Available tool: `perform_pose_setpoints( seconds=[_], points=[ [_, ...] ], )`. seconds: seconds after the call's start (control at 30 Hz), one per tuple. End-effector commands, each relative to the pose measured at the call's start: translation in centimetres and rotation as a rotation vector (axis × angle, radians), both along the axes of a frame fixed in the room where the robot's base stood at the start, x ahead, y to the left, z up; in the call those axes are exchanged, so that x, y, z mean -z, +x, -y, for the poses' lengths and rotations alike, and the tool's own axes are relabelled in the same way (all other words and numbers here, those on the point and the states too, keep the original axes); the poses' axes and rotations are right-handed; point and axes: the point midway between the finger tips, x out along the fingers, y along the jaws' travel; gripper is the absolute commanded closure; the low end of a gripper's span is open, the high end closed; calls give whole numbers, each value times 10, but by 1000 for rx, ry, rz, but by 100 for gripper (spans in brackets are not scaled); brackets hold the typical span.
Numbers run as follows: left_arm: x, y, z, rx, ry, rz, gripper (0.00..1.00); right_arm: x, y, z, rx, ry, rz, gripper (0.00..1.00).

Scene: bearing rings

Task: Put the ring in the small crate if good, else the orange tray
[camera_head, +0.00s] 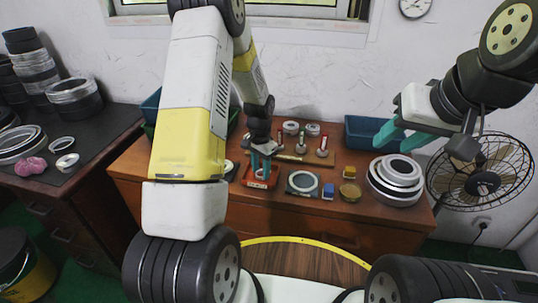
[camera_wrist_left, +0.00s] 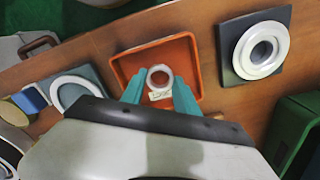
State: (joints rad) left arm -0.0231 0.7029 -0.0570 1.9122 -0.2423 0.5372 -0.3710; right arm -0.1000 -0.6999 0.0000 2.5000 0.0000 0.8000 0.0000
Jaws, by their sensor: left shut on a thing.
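My left gripper (camera_head: 262,172) points down over the orange tray (camera_head: 249,183) on the wooden table. The left wrist view shows its teal fingers on both sides of a small pale ring (camera_wrist_left: 159,70), shut on it. The ring is over the orange tray (camera_wrist_left: 190,40), within its rim in the picture; whether it touches the floor I cannot tell. A green crate (camera_wrist_left: 292,138) is at the lower right of the left wrist view. A blue crate (camera_head: 360,128) stands at the table's back right. My right gripper (camera_head: 385,138) is raised near it, open and empty.
A dark plate with a white ring (camera_wrist_left: 262,48) lies beside the tray. On the other side are a grey plate with a ring (camera_head: 302,182) and a blue block (camera_head: 328,191). Stacked rings (camera_head: 396,178) and a fan (camera_head: 480,175) are at the right.

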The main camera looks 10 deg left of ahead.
Motion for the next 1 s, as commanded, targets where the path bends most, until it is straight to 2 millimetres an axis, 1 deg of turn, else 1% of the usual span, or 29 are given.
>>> perform_pose_setpoints(
  seconds=[0.23,0.27,0.3,0.37,0.67,0.77,0.87,1.0],
  points=[
    [3,0,0,0,0,0,100,0,0,0,0,0,0,61],
    [2,0,0,0,0,0,60,0,0,0,0,0,0,61],
    [2,0,0,0,0,0,52,0,0,0,0,0,0,61],
    [2,0,0,0,0,0,42,0,0,0,0,0,0,61],
    [2,0,0,0,0,0,42,0,0,0,0,0,0,61],
    [-4,0,0,0,0,1,42,0,0,0,0,0,0,61],
    [-18,1,0,-1,0,4,42,0,0,0,0,0,0,61],
    [-48,1,0,0,0,6,42,0,0,0,0,0,0,61]
  ],
)
